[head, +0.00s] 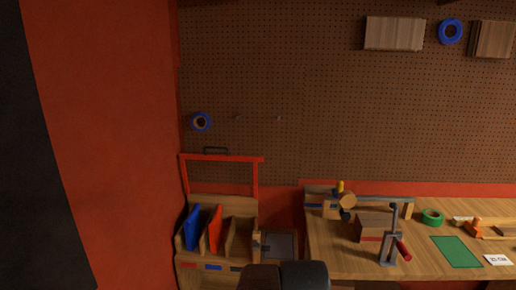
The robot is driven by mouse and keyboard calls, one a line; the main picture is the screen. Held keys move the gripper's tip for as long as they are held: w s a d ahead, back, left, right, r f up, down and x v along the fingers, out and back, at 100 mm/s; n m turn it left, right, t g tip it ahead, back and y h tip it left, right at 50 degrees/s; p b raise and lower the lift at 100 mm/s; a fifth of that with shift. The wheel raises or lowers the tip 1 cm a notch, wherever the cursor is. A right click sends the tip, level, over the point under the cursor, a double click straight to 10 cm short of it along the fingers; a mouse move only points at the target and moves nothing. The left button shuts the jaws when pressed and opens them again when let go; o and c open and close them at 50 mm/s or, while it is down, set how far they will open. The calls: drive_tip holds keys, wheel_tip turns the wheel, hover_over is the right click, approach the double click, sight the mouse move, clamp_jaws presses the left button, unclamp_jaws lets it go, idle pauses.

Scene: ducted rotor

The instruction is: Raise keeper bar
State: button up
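A red bar (221,158), which looks like the keeper bar, spans level across the top of two red uprights at the wooden rack. A small dark handle (216,150) sits on top of the bar. The bar is well above the blue panel (192,227) and the red panel (215,230), which stand tilted in slots of the rack (246,207). My gripper's fingers do not show. A dark rounded part at the bottom middle appears to be my own arm, in front of and below the rack, apart from the bar.
A workbench (345,267) on the right holds a wooden block, a grey clamp with a red handle (403,250), a green tape roll (433,217) and a green mat (456,251). A red wall (110,130) closes the left side. The pegboard behind the bar is mostly bare.

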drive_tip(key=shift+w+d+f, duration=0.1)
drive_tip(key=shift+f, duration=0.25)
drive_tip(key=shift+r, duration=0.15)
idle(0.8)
